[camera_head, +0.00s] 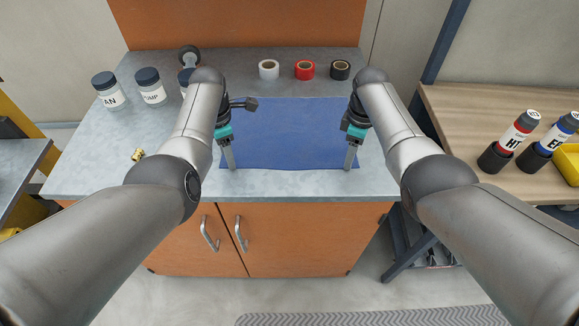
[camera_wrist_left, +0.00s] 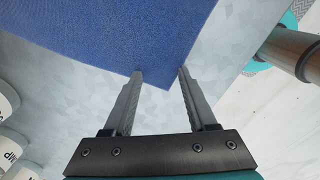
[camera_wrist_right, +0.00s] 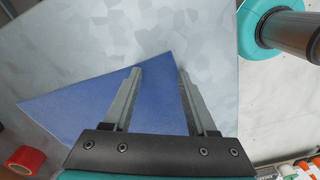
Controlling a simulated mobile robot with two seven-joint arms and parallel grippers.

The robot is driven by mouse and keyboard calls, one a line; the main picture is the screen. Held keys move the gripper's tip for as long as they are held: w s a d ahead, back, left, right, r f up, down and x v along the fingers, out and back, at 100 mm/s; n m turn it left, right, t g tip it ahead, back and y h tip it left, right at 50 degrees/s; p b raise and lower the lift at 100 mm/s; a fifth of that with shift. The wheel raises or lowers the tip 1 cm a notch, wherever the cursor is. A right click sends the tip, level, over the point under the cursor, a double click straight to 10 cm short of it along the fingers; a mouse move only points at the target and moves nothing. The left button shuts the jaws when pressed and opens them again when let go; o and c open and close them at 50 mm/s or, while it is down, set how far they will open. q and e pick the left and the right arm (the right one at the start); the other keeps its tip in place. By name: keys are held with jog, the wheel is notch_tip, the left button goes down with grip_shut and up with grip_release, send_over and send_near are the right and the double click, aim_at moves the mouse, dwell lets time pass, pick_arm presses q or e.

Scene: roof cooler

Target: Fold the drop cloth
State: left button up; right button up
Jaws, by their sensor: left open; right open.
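The blue drop cloth (camera_head: 290,125) lies flat and spread out on the grey worktop, its near edge close to the counter's front edge. My left gripper (camera_head: 231,168) is open at the cloth's near left corner. In the left wrist view a cloth corner (camera_wrist_left: 150,65) reaches between the tips of the open left gripper (camera_wrist_left: 160,75). My right gripper (camera_head: 348,168) is open at the near right corner. In the right wrist view the cloth (camera_wrist_right: 90,105) reaches between the fingers of the open right gripper (camera_wrist_right: 159,72). I cannot tell whether the fingers touch the cloth.
The grey worktop (camera_head: 90,170) holds white tape (camera_head: 268,69), red tape (camera_head: 305,70) and black tape (camera_head: 340,70) behind the cloth. Jars (camera_head: 150,88) stand at the back left. A small brass piece (camera_head: 138,154) lies at left. A wooden bench (camera_head: 470,110) stands at right.

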pick_arm(q)
jog(key=shift+f, duration=0.15)
pick_arm(e)
jog(key=shift+f, duration=0.15)
pick_arm(q)
jog(key=shift+c, duration=0.4)
pick_arm(e)
jog(key=shift+c, duration=0.4)
pick_arm(q)
grip_shut()
pick_arm(e)
jog(key=shift+s+f, duration=0.1)
grip_shut()
dwell(0.3)
